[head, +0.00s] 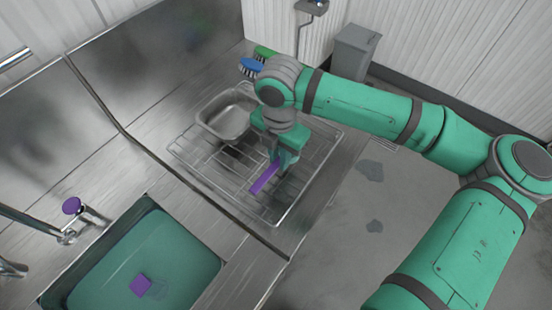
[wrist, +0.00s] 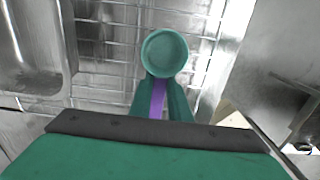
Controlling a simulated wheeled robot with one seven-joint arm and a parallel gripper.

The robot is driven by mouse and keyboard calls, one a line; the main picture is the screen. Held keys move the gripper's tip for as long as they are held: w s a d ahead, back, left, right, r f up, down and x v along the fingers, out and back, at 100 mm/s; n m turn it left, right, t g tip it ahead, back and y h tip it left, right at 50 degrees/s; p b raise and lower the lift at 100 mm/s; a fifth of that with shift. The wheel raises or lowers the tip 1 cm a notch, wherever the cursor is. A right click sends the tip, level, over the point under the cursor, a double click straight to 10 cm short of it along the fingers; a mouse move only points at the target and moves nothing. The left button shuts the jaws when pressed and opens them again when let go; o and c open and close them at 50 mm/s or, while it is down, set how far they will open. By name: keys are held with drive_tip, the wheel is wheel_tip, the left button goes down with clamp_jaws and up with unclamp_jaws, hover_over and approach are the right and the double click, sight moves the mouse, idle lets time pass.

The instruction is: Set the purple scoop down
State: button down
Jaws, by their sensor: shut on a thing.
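The purple scoop (head: 264,178) is in my gripper (head: 284,163), over the wire rack (head: 223,189) on the steel counter. In the head view a flat purple length of it sticks out from the fingers toward the lower left. In the wrist view my gripper (wrist: 163,105) is shut on its purple handle (wrist: 158,98), and a round teal cup (wrist: 165,53) shows at the handle's far end. The rack's wires show behind it in the wrist view. I cannot tell whether the scoop touches the rack.
A steel pan (head: 228,116) stands on the rack's far left part. Blue (head: 251,66) and green (head: 264,52) brushes are behind my wrist. A sink of teal water (head: 150,255) with a purple object (head: 140,285) lies at lower left. The rack's front part is clear.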

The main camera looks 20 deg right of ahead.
sight(277, 161)
drive_tip(key=shift+f, duration=0.4)
drive_tip(key=shift+a, duration=0.15)
drive_tip(key=shift+a+f, duration=0.1)
drive_tip(key=shift+f, duration=0.15)
drive_tip(key=c, duration=1.7)
unclamp_jaws()
drive_tip(key=shift+o, duration=0.2)
drive_tip(key=shift+r, duration=0.1)
wheel_tip(277, 161, up, 12)
drive_tip(key=shift+r, duration=0.15)
